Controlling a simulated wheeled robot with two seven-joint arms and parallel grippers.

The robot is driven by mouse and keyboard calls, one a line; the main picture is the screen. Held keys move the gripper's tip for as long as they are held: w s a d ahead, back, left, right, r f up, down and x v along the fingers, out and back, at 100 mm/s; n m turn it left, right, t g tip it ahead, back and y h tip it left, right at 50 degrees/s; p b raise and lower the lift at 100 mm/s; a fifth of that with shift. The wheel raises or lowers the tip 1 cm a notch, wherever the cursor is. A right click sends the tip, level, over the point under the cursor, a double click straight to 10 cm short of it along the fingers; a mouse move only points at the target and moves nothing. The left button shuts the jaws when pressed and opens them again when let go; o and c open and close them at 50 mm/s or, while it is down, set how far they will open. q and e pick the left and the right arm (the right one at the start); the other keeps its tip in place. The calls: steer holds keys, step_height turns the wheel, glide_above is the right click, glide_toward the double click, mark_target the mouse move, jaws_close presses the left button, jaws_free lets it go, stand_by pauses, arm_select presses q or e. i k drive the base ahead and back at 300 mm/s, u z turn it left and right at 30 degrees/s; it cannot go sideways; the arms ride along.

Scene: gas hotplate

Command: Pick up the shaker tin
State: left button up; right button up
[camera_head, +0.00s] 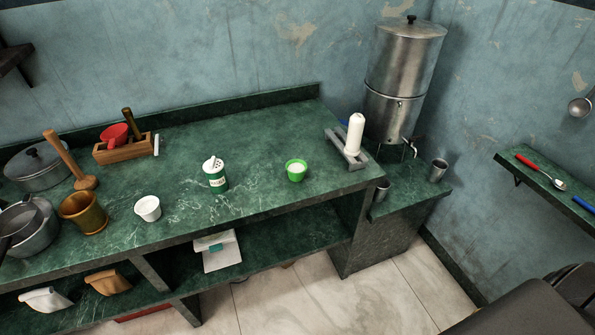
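The shaker tin (216,175) stands upright on the green marble counter. It is a small green and white can with a pale, holed lid. The counter around it is clear, and nothing touches it. A dark grey part in the bottom right corner looks like my own body or arm. I see neither my left nor my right gripper in the head view.
A green cup (296,171) with white contents stands right of the tin. A white cup (148,208) and a brass mortar (84,212) stand left. A wooden caddy (125,149) is behind left. A steel urn (396,80) stands right. The counter's front edge (260,215) is close.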

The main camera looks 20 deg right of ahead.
mark_target(218, 181)
steer(key=u, duration=2.5)
steer(key=k, duration=1.25)
steer(key=z, duration=0.65)
